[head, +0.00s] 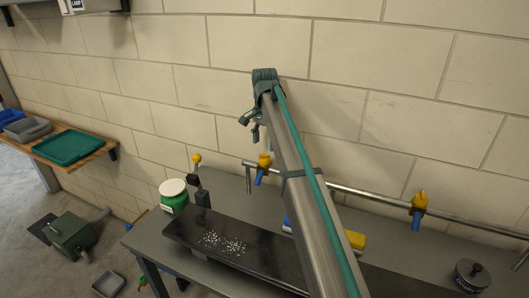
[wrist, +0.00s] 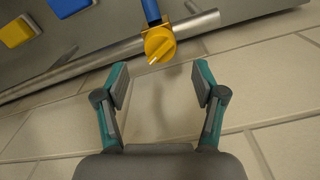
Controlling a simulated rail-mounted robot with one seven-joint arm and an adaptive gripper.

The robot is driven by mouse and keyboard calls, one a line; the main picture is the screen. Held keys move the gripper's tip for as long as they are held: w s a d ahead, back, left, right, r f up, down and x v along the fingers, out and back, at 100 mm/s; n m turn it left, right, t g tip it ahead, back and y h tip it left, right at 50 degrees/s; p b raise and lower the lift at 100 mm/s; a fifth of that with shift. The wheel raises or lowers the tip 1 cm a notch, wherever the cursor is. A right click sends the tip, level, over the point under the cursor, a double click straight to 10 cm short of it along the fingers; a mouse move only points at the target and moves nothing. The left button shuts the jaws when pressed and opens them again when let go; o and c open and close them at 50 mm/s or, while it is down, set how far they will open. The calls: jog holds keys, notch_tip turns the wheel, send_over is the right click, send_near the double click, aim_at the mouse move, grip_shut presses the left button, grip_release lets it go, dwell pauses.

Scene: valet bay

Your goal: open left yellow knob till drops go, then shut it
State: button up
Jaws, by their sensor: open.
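The left yellow knob (head: 264,161) sits on a metal pipe along the wall, with a blue spout below it. In the wrist view the yellow knob (wrist: 158,45) shows a pale pointer mark and lies just beyond the fingertips, centred between them and untouched. My gripper (head: 249,127) is open and empty, above and slightly left of this knob in the head view; its two fingers also show spread in the wrist view (wrist: 161,83). White drops or specks (head: 222,243) lie on the dark panel (head: 185,228) below. A second yellow knob (head: 419,201) is farther right.
The pipe (head: 345,189) runs along the wall above the grey bench (head: 232,187). A green jar with a white lid (head: 173,196) and a yellow-topped stick (head: 197,160) stand left. Yellow (wrist: 17,31) and blue blocks lie near the pipe. A dark lidded pot (head: 472,275) stands right.

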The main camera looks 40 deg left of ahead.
notch_tip(320, 180, up, 6)
dwell(0.6)
